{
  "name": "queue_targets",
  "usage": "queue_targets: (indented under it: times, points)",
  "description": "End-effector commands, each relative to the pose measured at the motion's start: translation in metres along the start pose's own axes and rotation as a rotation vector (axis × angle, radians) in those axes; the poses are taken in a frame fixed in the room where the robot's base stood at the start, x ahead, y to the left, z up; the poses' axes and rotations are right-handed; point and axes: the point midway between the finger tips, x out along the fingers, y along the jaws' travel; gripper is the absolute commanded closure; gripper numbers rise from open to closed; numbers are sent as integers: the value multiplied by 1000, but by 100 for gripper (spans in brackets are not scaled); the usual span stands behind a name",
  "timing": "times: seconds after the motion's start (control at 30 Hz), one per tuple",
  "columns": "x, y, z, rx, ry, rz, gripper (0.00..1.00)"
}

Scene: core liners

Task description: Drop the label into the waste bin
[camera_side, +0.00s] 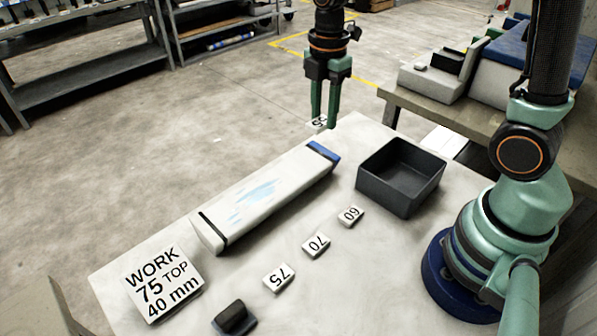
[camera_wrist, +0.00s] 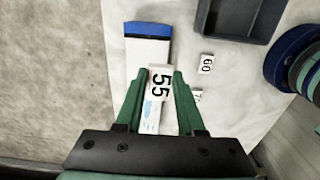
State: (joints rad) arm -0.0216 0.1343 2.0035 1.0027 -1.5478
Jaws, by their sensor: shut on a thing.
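My gripper (camera_side: 325,122) is shut on a small white label marked 55 (camera_side: 319,122). It holds the label raised over the far end of the core liner, and the label also shows between the fingers in the wrist view (camera_wrist: 160,82). The waste bin is a dark grey open box (camera_side: 385,197) on the table, to the right of the label in the side view. Its inside looks empty. Part of the bin shows at the top of the wrist view (camera_wrist: 203,18). My gripper is clear of the bin.
A white core liner (camera_side: 255,205) with a blue end lies across the table. Labels 60 (camera_side: 350,215), 70 (camera_side: 316,245) and 75 (camera_side: 278,277) lie in a row. A WORK 75 TOP card (camera_side: 163,284) and a dark block (camera_side: 234,318) sit near the front.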

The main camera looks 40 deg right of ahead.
Motion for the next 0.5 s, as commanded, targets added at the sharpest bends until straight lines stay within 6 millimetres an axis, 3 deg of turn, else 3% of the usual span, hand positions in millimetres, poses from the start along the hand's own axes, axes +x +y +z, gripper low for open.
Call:
queue_targets:
  times: [0.03,0.2,0.33,0.5]
  points:
    - [-6,-10,23,13,0,4,100]
    - [-18,-52,83,13,-1,4,100]
    - [-23,-87,115,12,-2,3,100]
    - [-25,-122,138,7,-1,0,100]
